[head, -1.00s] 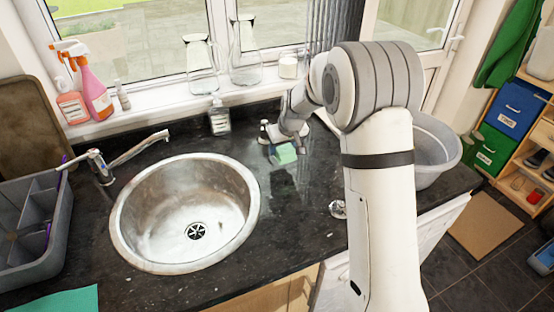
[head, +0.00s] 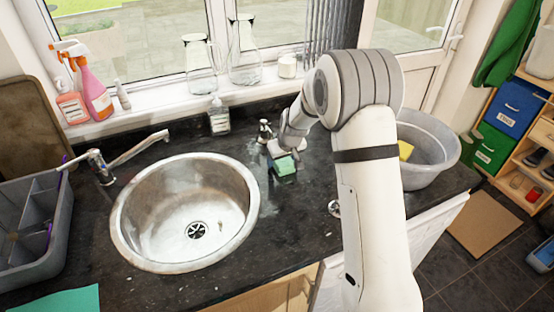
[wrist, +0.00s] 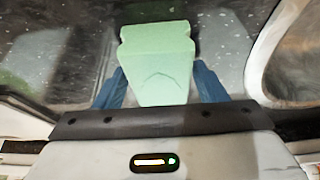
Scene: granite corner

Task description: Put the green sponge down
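The green sponge (head: 284,165) is in my gripper (head: 281,153), over the black worktop (head: 285,215) just right of the sink. In the wrist view the sponge (wrist: 158,60) sits between my two blue fingers (wrist: 160,85), which press against its sides. Its far end points away from my gripper and the speckled worktop shows behind it. I cannot tell whether the sponge touches the worktop.
The round steel sink (head: 185,212) with its tap (head: 125,155) lies left. A soap bottle (head: 219,117) stands behind it. A grey tub (head: 428,150) with a yellow sponge (head: 405,150) stands right, partly behind my arm. Worktop in front of the green sponge looks clear.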

